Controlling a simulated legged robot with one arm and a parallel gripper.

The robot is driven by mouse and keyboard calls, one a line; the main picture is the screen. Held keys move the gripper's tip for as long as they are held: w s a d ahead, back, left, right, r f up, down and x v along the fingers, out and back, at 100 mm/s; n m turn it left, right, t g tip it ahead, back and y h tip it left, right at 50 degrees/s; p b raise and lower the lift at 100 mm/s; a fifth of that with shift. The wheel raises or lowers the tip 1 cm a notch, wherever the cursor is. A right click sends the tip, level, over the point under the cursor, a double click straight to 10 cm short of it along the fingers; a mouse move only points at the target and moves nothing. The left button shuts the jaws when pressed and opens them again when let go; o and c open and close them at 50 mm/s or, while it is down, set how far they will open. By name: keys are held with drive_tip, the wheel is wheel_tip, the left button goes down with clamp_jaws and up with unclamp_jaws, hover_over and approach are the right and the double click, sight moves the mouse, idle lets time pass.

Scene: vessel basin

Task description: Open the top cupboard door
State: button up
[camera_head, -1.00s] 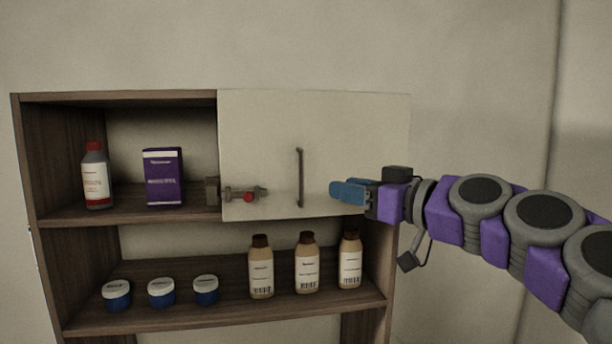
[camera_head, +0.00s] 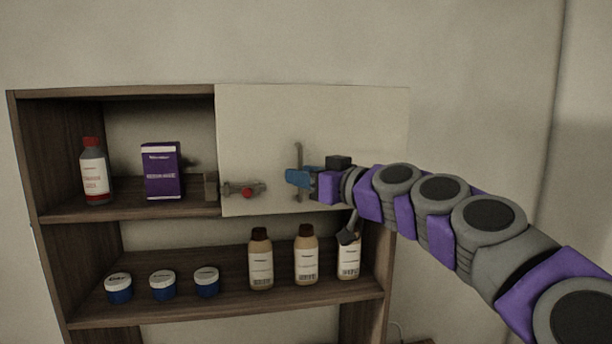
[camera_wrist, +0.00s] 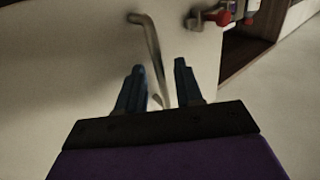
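The white top cupboard door (camera_head: 255,125) is shut across the right part of the upper shelf. Its vertical metal handle (camera_head: 298,155) is partly hidden by my gripper in the head view. My gripper (camera_head: 291,177) has blue fingers and is at the handle's lower part. In the wrist view, the two fingers (camera_wrist: 158,78) are apart, with the handle (camera_wrist: 152,45) passing between them. I cannot tell whether they touch it. A latch with a red knob (camera_head: 248,191) sits at the door's lower left edge; it also shows in the wrist view (camera_wrist: 222,17).
The open left compartment holds a red-capped bottle (camera_head: 94,172) and a purple box (camera_head: 161,170). The lower shelf (camera_head: 225,307) holds blue jars and several brown-capped bottles, one partly behind my wrist. Bare wall is above and right of the cupboard.

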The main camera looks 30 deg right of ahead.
clamp_jaws()
idle(1.3)
